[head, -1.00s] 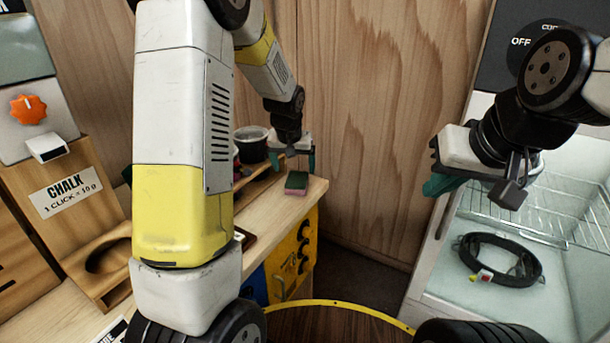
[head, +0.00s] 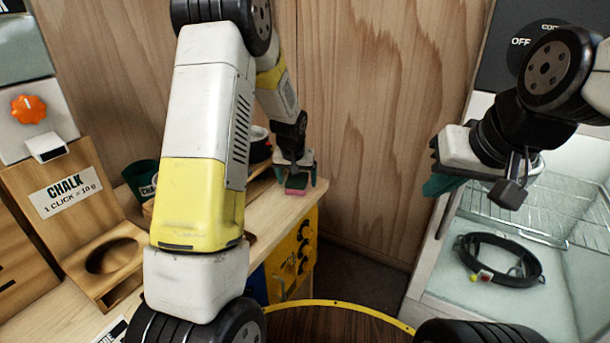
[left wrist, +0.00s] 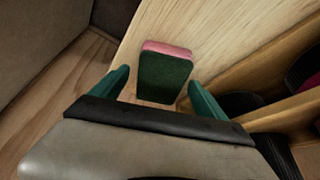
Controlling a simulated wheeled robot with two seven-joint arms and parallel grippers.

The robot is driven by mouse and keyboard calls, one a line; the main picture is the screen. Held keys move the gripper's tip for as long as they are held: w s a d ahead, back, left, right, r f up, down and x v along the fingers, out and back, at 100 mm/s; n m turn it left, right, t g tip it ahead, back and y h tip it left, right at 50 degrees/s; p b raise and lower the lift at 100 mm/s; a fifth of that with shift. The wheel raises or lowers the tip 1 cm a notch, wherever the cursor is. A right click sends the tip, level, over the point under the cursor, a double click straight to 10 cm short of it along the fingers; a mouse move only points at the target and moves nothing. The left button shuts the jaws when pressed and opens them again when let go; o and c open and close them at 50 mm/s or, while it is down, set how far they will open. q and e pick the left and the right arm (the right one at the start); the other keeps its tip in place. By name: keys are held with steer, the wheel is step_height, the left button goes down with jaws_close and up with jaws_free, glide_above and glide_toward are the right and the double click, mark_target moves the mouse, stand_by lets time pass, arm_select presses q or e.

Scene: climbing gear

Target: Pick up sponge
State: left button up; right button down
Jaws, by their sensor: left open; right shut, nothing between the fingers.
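The sponge (head: 296,190), pink with a dark green scouring face, lies on the wooden counter near its far right corner. In the left wrist view the sponge (left wrist: 165,74) shows its green face and a pink edge, between and just beyond the fingertips. My left gripper (head: 296,178) is open above the sponge, with one finger on each side of it; in the left wrist view the gripper (left wrist: 154,88) is apart from it. My right gripper (head: 436,184) is shut and empty at the right, near the glass-sided cabinet, far from the sponge.
A wooden rack edge (left wrist: 252,62) with dark round items stands right beside the sponge in the left wrist view. A dark green cup (head: 140,180) and the chalk holder (head: 75,200) are at the left. The cabinet holds a wire rack and black coil (head: 500,259).

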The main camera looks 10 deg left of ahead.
mark_target(298, 178)
arm_select(q)
steer(key=shift+f, duration=0.2)
stand_by(0.3)
steer(key=c, duration=1.6)
steer(key=shift+o, duration=0.2)
steer(key=shift+w+v, duration=0.2)
steer(key=shift+v, duration=0.85)
steer(key=shift+w+v, duration=0.2)
steer(key=shift+v, duration=0.85)
steer(key=s+d, duration=0.1)
steer(key=s, duration=0.6)
steer(key=s+d+r, duration=0.1)
steer(key=s+d, duration=0.1)
steer(key=s, duration=0.6)
steer(key=shift+d+r, duration=0.25)
steer(key=shift+r, duration=0.05)
steer(key=o, duration=0.6)
steer(key=c, duration=0.3)
steer(key=shift+c, duration=0.3)
